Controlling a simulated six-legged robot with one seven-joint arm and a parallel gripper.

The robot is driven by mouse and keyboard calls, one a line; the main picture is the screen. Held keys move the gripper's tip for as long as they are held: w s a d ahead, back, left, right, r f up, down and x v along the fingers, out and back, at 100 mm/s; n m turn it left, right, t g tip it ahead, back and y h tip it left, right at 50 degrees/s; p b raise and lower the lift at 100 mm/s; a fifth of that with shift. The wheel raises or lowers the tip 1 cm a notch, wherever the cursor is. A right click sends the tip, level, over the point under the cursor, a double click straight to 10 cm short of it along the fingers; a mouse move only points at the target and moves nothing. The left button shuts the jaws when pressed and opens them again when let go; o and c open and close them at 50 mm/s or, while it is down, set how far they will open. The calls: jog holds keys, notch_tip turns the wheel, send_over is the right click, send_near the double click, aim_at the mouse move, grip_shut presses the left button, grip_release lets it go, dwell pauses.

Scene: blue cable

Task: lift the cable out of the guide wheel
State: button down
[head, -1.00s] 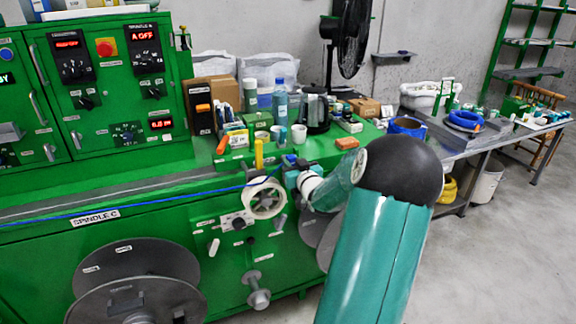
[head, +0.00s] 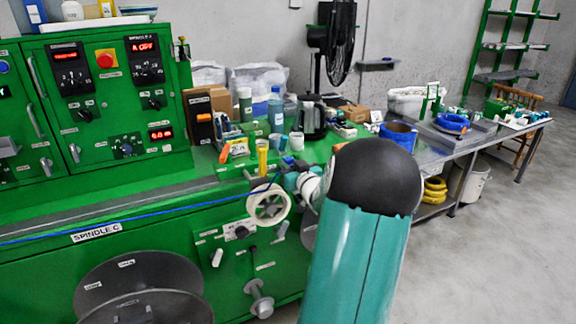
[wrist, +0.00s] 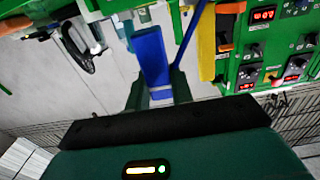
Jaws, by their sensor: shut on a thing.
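The blue cable (head: 130,219) runs from the left edge across the green machine's front up to the pale guide wheel (head: 268,203). It reaches the wheel's upper rim; I cannot tell whether it sits in the groove. My gripper (head: 283,177) is just above and right of the wheel, partly hidden by my arm. In the wrist view my gripper (wrist: 156,90) shows two dark green fingers with a blue piece (wrist: 151,55) between them. It is shut on the cable, though the contact itself is unclear.
A yellow post (head: 262,157) stands just above the wheel; bottles, cups and a kettle (head: 313,117) crowd the machine top behind. Knobs and a large grey reel (head: 140,285) lie below. A steel table (head: 455,145) with blue coils stands at right.

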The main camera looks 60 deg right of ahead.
jog(key=w+a, duration=0.7)
jog(key=a, duration=0.4)
jog(key=shift+a, duration=0.3)
dwell(0.8)
jog(key=shift+a, duration=0.1)
dwell(0.4)
jog(key=s+a+f, duration=0.1)
jog(key=s+a, duration=0.2)
jog(key=a, duration=0.2)
jog(key=shift+s, duration=0.15)
dwell(0.8)
